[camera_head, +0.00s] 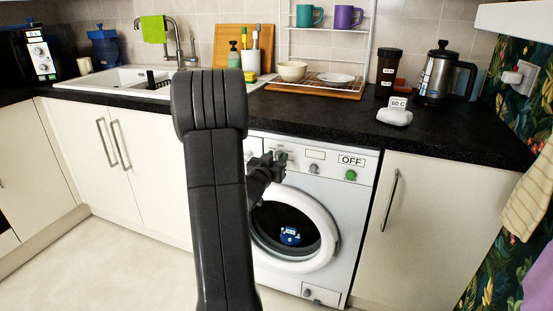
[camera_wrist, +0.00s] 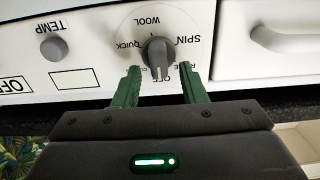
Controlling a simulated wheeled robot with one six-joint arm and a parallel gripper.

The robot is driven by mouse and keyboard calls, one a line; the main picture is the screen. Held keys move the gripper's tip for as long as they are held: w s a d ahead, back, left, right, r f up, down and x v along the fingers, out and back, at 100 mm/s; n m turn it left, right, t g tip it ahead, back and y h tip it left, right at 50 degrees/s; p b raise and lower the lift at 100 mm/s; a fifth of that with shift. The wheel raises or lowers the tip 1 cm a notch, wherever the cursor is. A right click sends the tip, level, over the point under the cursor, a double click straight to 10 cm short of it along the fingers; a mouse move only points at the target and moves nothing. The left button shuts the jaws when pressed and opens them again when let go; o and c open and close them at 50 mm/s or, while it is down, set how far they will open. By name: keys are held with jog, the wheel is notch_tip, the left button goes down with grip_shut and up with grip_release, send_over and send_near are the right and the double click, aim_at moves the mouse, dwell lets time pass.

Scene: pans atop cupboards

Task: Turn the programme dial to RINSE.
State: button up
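The washing machine (camera_head: 292,270) stands under the counter, its round door shut. Its programme dial (camera_wrist: 158,52) is a grey knob on a pale disc in the wrist view, which shows the panel upside down. WOOL, QUICK, SPIN and OFF are readable around it. A label beginning with R, likely RINSE, is partly hidden by the right finger. The knob's lighter ridge points toward OFF. My gripper (camera_wrist: 159,70) is open, its green fingertips on either side of the knob's near end; contact is unclear. In the head view my gripper (camera_head: 281,157) hides the dial.
The panel display (camera_head: 351,160) reads OFF, with a green button (camera_head: 351,175) below. A TEMP knob (camera_wrist: 54,49) sits left of the dial in the wrist view; a drawer handle (camera_wrist: 290,40) is right. The black counter (camera_head: 330,112) overhangs the panel. A kettle (camera_head: 437,75) stands on it.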

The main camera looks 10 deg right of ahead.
jog(key=shift+w+d, duration=0.15)
jog(key=shift+w, duration=0.1)
jog(key=c, duration=0.6)
